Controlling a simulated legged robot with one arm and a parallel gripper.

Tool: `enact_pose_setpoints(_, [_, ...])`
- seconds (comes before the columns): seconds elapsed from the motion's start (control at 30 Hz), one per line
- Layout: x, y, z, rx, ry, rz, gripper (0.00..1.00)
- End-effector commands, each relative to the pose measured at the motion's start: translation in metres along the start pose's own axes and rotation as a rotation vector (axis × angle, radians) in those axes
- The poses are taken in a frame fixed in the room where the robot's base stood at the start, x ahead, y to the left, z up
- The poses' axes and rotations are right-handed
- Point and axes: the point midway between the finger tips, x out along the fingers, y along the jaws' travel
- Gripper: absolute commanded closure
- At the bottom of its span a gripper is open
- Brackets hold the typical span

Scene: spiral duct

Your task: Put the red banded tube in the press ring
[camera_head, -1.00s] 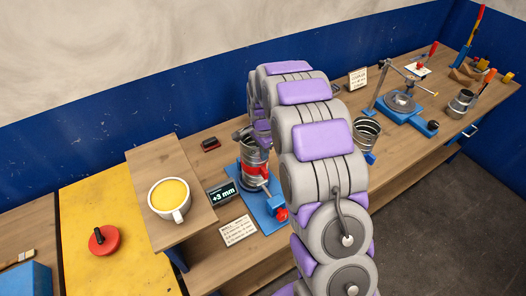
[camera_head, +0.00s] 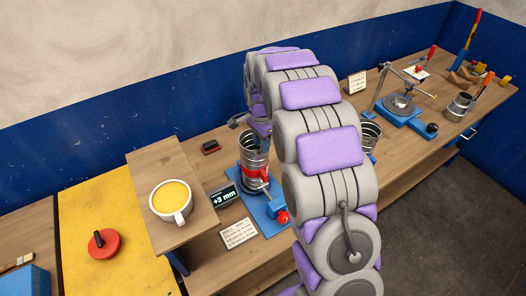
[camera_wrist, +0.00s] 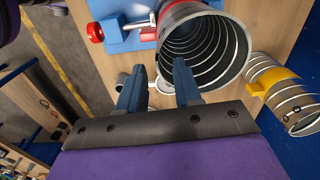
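The red banded tube (camera_head: 254,151) is a ribbed metal tube with a red band, standing upright in the blue fixture (camera_head: 269,213) with a red knob. In the wrist view the tube (camera_wrist: 205,45) shows its open mouth at the top. In the head view my arm hides most of the gripper. I cannot tell for sure which part is the press ring.
A display reading +3 mm (camera_head: 224,195) stands beside the fixture. A yellow banded tube (camera_wrist: 283,92) is at the wrist view's right. Another blue station (camera_head: 402,108) stands farther right.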

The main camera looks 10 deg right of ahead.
Motion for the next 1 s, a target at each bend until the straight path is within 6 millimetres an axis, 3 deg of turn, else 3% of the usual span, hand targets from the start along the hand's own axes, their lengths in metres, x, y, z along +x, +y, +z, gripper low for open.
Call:
enact_pose_setpoints(0.1, [-0.024,-0.002,-0.002,-0.001,0.002,-0.005,0.66])
enact_pose_setpoints(0.3, [-0.048,0.000,-0.003,0.000,-0.001,-0.002,0.66])
enact_pose_setpoints(0.63, [-0.061,0.007,0.001,-0.022,-0.002,0.003,0.66])
enact_pose_setpoints(0.77, [-0.077,0.034,0.010,-0.103,-0.004,0.011,0.66])
enact_pose_setpoints(1.0, [-0.109,0.115,0.040,-0.353,-0.023,0.041,0.66])
